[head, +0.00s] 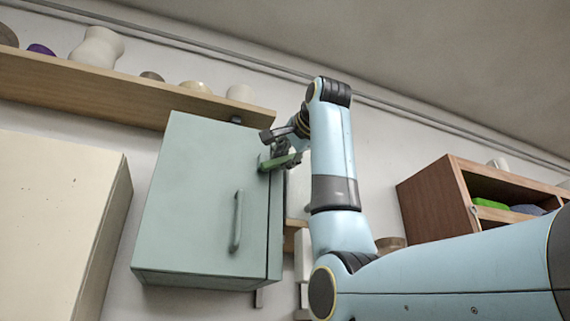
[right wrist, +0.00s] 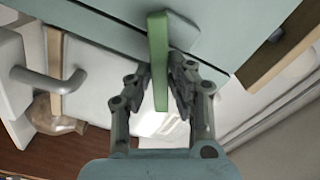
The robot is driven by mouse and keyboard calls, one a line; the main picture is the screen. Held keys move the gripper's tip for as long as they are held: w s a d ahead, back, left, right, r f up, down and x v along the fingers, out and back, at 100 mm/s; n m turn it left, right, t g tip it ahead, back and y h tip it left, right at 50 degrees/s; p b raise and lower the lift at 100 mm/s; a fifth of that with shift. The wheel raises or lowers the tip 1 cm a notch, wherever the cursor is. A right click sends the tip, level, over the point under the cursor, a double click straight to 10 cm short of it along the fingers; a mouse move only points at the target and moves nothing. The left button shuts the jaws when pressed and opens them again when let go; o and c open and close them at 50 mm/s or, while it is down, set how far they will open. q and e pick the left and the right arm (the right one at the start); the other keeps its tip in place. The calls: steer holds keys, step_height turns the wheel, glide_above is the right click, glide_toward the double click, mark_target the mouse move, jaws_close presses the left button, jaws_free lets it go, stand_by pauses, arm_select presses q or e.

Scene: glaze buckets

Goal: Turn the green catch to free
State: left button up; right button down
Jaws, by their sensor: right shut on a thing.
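The green catch (head: 280,162) is a short bar on the right edge of a pale green wall cabinet (head: 195,200), above the cabinet's upright handle (head: 237,220). In the head view the catch points to the right, a little upward. My right gripper (head: 290,145) is at the catch, partly hidden by my arm. In the right wrist view the green catch (right wrist: 158,60) runs between the two fingers of my right gripper (right wrist: 160,85), which is shut on it. The cabinet door is closed. My left gripper is not in view.
A wooden shelf (head: 100,88) with several pots runs above the cabinet. A cream cabinet (head: 55,220) stands at the left. A brown open cabinet (head: 435,205) hangs at the right, with a green item (head: 491,204) inside.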

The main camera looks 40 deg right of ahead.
steer(key=n+b, duration=0.1)
steer(key=n, duration=0.5)
steer(key=shift+f+n, duration=0.15)
steer(key=shift+n, duration=0.15)
steer(key=n+b, duration=0.1)
steer(key=n, duration=0.4)
steer(key=shift+n, duration=0.3)
steer(key=c, duration=1.2)
jaws_free()
steer(key=shift+c, duration=0.2)
